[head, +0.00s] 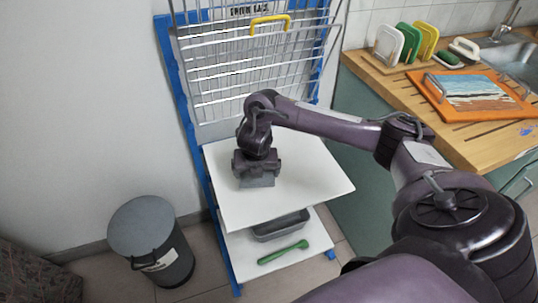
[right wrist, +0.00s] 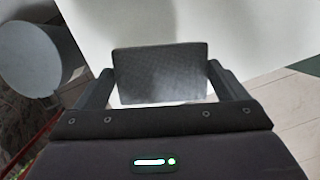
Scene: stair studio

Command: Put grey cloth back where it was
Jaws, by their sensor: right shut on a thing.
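The grey cloth (right wrist: 160,73) is a small dark grey rectangle between the two fingers of my right gripper (right wrist: 163,88) in the right wrist view. In the head view the right gripper (head: 257,178) points down over the white upper shelf (head: 310,185) of a blue-framed rack, and the grey cloth (head: 257,183) shows just below it. The gripper is shut on the cloth. I cannot tell whether the cloth touches the shelf. My left gripper is not in view.
A lower white shelf holds a grey tray (head: 281,226) and a green tool (head: 283,252). A grey lidded bin (head: 150,240) stands left of the rack. Wire racks (head: 250,70) rise behind. A wooden counter (head: 400,90) lies right, with an orange-framed picture (head: 478,95). The upper shelf is otherwise clear.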

